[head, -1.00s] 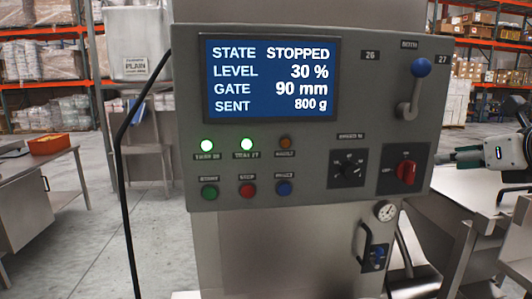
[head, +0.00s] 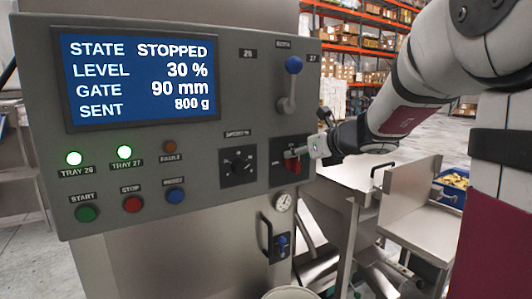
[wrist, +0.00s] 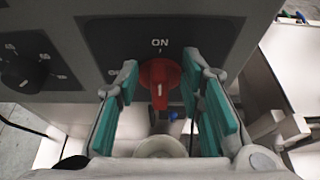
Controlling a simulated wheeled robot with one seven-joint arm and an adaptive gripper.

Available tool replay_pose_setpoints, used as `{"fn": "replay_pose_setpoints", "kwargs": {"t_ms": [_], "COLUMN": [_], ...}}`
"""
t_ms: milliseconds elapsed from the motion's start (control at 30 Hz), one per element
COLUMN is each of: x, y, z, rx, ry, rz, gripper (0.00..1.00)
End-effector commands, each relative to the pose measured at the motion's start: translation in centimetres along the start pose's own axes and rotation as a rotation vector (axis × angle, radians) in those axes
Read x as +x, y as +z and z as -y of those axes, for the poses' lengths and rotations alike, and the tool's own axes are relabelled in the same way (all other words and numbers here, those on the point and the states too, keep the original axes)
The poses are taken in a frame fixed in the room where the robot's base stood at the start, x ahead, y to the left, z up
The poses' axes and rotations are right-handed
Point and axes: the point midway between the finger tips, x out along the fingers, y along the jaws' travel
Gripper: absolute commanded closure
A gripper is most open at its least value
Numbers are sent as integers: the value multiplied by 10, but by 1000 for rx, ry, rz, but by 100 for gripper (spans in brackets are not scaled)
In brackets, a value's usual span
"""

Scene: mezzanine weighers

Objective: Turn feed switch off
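The feed switch is a red rotary knob (wrist: 160,84) on a dark plate at the panel's lower right. In the wrist view its grip stands upright, in line with the ON label above it; a smaller label to the left is partly hidden by a finger. My gripper (head: 298,153) is at the knob, coming from the right. In the wrist view its teal-padded fingers stand on both sides of the knob, with a visible gap on each side. In the head view the red knob (head: 292,168) is partly covered by the gripper.
The grey control panel (head: 225,85) has a screen (head: 140,78) reading STOPPED, 30 %, 90 mm, 800 g. A black selector dial (head: 238,166) is left of the switch. A blue-knobbed lever (head: 291,85) is above. Two green tray lamps are lit. Steel benches stand at right.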

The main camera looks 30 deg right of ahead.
Motion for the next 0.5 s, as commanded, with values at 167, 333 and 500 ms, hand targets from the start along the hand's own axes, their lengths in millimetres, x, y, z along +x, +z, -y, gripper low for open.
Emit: {"fn": "replay_pose_setpoints", "kwargs": {"t_ms": [167,333,500], "x": [0,0,0], "y": [0,0,0], "z": [0,0,0], "rx": [0,0,-9], "ry": [0,0,-3], "rz": [0,0,1], "gripper": [90,100,100]}}
